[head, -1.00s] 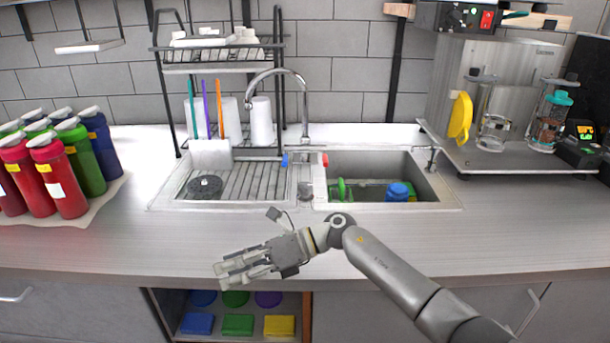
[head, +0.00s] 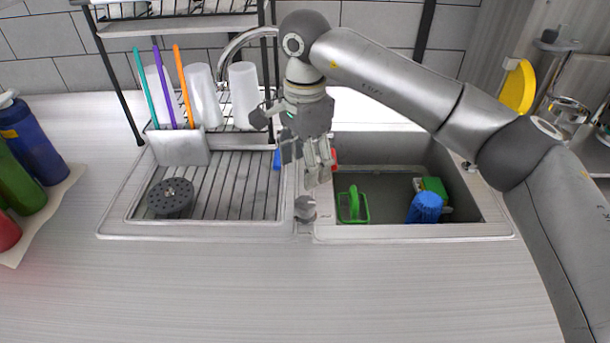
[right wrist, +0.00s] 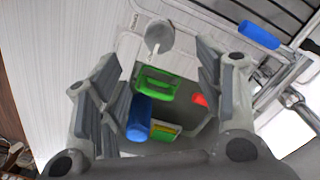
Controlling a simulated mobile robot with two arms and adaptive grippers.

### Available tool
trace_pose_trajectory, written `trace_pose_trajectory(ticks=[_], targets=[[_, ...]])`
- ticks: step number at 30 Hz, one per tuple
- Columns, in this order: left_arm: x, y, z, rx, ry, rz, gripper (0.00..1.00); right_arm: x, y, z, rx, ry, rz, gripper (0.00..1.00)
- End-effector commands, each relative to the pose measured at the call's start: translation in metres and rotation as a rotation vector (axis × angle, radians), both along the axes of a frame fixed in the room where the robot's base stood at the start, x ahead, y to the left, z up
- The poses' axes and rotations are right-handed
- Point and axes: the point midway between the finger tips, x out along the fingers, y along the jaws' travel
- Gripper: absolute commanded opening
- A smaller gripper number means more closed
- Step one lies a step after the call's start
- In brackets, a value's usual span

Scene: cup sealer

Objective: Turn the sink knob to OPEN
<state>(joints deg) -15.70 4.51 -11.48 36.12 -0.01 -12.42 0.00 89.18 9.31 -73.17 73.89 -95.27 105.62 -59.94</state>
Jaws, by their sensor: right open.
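My right gripper (head: 312,165) hangs open and empty above the sink divider, pointing down, with its fingers apart in the right wrist view (right wrist: 155,70). A grey round knob (head: 305,208) stands on the front of the divider, just below my fingers in the head view. It also shows in the right wrist view (right wrist: 160,38), beyond and between the fingers. At the back, a blue tap handle (head: 277,160) and a red one (head: 334,158) are partly hidden behind my gripper. I cannot tell which one is the sink knob. My left gripper is not in view.
The right basin (head: 385,180) holds a green handled thing (head: 353,205), a blue cylinder (head: 425,208) and a green-yellow sponge (head: 434,188). The curved faucet (head: 232,50) and dish rack (head: 185,20) stand behind. The front counter (head: 300,285) is clear.

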Motion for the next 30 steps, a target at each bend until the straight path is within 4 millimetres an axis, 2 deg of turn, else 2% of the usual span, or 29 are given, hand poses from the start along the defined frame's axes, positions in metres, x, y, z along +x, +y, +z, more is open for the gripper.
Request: trace_pose_trajectory(ticks=[1, 5, 10, 16, 21, 25, 30], targets=[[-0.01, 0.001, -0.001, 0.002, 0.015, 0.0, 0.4, 0.0, -0.001, 0.001, -0.005, -0.003, 0.002, 0.62], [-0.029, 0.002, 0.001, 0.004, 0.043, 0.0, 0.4, 0.0, -0.002, -0.005, -0.009, -0.003, 0.003, 0.62], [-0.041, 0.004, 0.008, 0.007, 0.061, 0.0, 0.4, -0.001, -0.001, -0.03, -0.007, 0.001, 0.003, 0.62], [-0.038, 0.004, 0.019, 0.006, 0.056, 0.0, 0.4, -0.001, -0.001, -0.069, -0.006, 0.001, 0.001, 0.62], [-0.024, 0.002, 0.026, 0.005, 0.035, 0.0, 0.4, -0.001, -0.001, -0.093, -0.005, -0.002, 0.0, 0.62], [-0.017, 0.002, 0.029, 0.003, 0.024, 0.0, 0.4, -0.001, -0.001, -0.103, -0.004, -0.003, 0.001, 0.62], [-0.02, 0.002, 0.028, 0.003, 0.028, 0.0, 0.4, 0.0, -0.001, -0.107, -0.003, -0.004, 0.001, 0.62]])
